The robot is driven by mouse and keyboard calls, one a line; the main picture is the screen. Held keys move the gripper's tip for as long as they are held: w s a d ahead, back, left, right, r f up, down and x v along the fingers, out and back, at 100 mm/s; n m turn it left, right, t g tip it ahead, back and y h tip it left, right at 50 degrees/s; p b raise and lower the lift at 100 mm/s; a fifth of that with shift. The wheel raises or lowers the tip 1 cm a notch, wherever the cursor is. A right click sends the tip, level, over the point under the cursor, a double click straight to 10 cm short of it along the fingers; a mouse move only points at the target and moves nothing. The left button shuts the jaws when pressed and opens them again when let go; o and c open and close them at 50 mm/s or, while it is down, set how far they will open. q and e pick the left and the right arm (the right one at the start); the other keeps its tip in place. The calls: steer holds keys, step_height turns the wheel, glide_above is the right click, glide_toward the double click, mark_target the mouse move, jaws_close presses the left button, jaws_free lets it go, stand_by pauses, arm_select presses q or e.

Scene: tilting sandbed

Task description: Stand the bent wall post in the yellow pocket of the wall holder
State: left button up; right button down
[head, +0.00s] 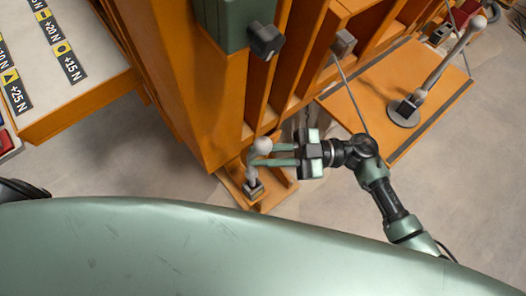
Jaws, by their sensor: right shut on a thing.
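My right gripper (273,155) is shut on a short pale grey bent post (258,165), which I take for the bent wall post. The post has a rounded upper end and a dark block at its lower end. That end is over or on a small orange ledge (277,196) at the foot of the orange frame; I cannot tell whether it touches. I cannot make out a yellow pocket; the ledge is partly covered by the post and gripper. My left gripper is not in view.
The tall orange frame (205,85) carries a dark green box (246,20) with a black knob (265,41). To the right, another grey bent post (450,58) stands on an orange board (362,92). A labelled panel (70,95) is at left. Grey floor lies open at right.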

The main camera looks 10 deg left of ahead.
steer(key=shift+f+b, duration=2.45)
steer(key=shift+f, duration=0.95)
stand_by(0.5)
steer(key=c, duration=1.3)
jaws_free()
steer(key=o, duration=0.5)
steer(key=shift+c, duration=0.2)
step_height(320, 180, up, 8)
steer(key=p, duration=0.7)
glide_above(254, 169)
steer(key=d, duration=0.2)
steer(key=shift+w, duration=0.35)
